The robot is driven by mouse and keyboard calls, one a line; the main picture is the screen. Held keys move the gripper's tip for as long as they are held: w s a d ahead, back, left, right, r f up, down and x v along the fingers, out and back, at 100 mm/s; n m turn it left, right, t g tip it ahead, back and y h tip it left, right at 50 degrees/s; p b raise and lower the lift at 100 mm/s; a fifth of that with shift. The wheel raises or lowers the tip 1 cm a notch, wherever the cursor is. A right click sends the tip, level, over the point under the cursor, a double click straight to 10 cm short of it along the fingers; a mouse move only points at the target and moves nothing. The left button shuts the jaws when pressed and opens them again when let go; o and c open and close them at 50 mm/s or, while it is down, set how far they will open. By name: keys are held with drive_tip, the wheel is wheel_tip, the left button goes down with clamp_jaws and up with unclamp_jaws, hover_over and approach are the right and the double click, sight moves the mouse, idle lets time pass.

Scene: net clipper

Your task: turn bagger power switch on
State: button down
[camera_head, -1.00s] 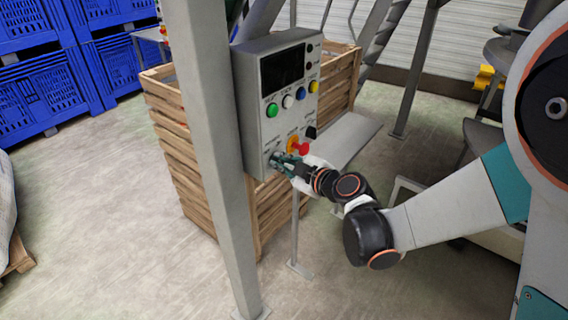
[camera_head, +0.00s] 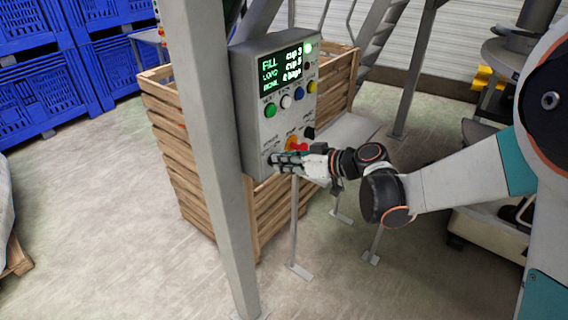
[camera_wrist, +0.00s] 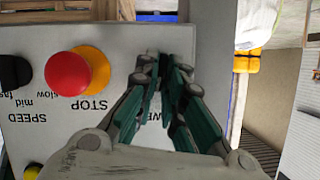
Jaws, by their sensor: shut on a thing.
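The bagger's grey control box (camera_head: 265,130) is fixed beside a steel post. Its display (camera_head: 284,68) is lit with green and white text, and a small light at its upper right (camera_head: 308,48) glows. My gripper (camera_head: 275,159) is at the lower left of the panel, shut on the power switch, which the fingers hide. In the wrist view the green-grey fingers (camera_wrist: 168,65) close together against the panel face, over a partly covered label. The red stop button on its yellow base (camera_wrist: 70,74) is beside the fingers, apart from them.
Green (camera_head: 271,110), white (camera_head: 286,102), blue and yellow buttons sit below the display. A black speed knob (camera_head: 309,132) is near the stop button. The steel post (camera_head: 215,150) stands left of the box; a wooden crate (camera_head: 190,170) stands behind it.

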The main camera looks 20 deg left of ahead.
drive_tip(key=m+g+y+b, duration=0.1)
drive_tip(key=m, duration=0.1)
drive_tip(key=m+g, duration=0.1)
drive_tip(key=m, duration=0.1)
drive_tip(key=shift+w+f+m+g+y+b, duration=0.2)
drive_tip(key=shift+m+g+y+b, duration=0.1)
drive_tip(key=shift+y+b, duration=0.1)
idle(0.4)
drive_tip(key=c, duration=1.7)
unclamp_jaws()
drive_tip(key=shift+d, duration=0.1)
drive_tip(key=v, duration=1.1)
drive_tip(key=shift+d, duration=0.4)
drive_tip(key=shift+r, duration=0.1)
